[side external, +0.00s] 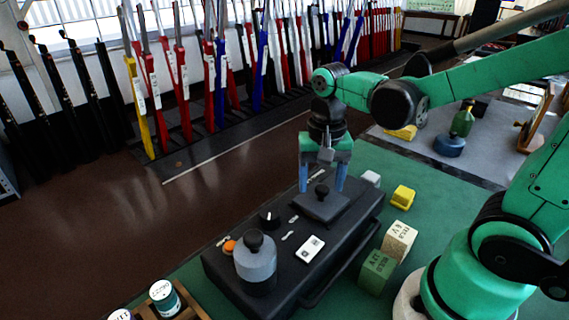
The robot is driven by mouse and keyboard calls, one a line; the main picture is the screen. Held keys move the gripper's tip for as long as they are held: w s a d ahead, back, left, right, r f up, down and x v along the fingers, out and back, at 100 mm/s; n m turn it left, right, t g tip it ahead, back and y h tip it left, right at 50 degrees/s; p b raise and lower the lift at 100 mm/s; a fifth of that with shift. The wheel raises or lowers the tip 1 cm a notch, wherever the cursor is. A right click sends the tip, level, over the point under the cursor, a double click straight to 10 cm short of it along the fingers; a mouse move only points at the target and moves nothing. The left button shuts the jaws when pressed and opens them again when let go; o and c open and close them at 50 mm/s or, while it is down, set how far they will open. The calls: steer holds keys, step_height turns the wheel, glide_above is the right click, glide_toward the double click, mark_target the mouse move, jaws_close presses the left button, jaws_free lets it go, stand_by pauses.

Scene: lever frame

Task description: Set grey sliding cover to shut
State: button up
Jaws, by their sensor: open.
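The grey sliding cover (324,209) is a flat, dark grey plate with a black knob (322,190) on top. It lies near the far end of a long black box (226,269). My gripper (322,184) points down over the cover. It is open, with one blue finger to each side of the knob in this view. The fingertips are close to knob height, and I cannot tell whether they touch anything. Whatever lies under the cover is hidden.
On the box are a grey domed cylinder (256,264) with a black knob, a black dial (269,217), an orange button (229,246) and a white switch plate (310,249). Yellow (403,197), cream (399,240) and green (376,271) blocks stand right of it. A wooden rack (190,309) holds jars at front left.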

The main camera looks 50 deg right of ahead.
mark_target(321, 189)
steer(key=shift+r, duration=2.4)
steer(key=n+t, duration=0.1)
steer(key=a+n+t, duration=0.1)
steer(key=n, duration=0.1)
steer(key=n+t, duration=0.1)
steer(key=shift+a+f+n+t, duration=0.2)
steer(key=shift+f+n+t, duration=0.1)
steer(key=shift+f, duration=0.05)
steer(key=n+t, duration=0.2)
steer(key=n, duration=0.1)
steer(key=a+n+t, duration=0.1)
steer(key=shift+w+a+f+t, duration=0.1)
steer(key=shift+w+t, duration=0.2)
